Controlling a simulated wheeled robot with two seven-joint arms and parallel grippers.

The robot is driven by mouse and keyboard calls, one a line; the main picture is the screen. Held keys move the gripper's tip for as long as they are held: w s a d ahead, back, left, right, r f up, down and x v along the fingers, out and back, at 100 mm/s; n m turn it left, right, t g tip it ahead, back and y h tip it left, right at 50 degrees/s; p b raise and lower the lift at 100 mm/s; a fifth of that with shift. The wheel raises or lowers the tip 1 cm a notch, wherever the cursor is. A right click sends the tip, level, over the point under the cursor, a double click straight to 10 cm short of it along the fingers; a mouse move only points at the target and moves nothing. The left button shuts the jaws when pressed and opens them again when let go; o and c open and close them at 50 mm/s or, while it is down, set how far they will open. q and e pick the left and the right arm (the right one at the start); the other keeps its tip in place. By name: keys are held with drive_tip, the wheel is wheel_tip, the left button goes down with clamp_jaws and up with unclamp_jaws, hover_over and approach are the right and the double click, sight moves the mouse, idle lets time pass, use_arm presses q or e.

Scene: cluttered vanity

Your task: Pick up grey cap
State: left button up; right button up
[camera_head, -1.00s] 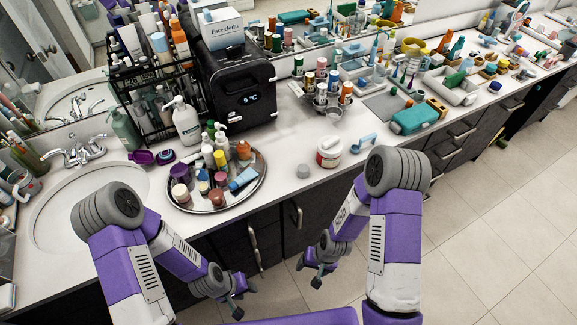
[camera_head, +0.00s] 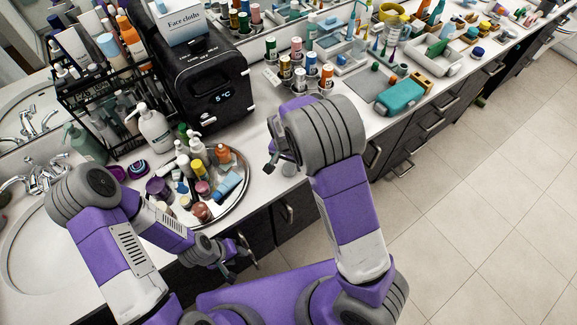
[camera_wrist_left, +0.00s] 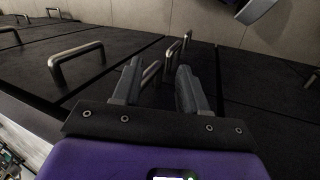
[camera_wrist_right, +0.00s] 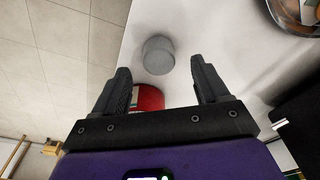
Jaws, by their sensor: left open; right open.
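The grey cap (camera_wrist_right: 158,55) stands on the white counter near its front edge, just beyond and between the fingertips of my right gripper (camera_wrist_right: 160,85) in the right wrist view. The fingers are apart and do not touch it. In the head view the cap (camera_head: 289,169) shows partly, below my right gripper (camera_head: 271,158). My left gripper (camera_head: 238,268) is open and empty, low in front of the dark drawers. It also shows in the left wrist view (camera_wrist_left: 160,85).
A red object (camera_wrist_right: 150,97) sits close to the cap, partly behind my right fingers. A round tray (camera_head: 238,200) of bottles stands left of the cap. My right arm hides part of the counter. A teal case (camera_head: 400,97) lies to the right.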

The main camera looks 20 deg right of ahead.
sight(289, 167)
drive_tip(key=f, duration=0.4)
drive_tip(key=shift+w+d, duration=0.1)
drive_tip(key=shift+d, duration=0.1)
drive_tip(key=c, duration=1.1)
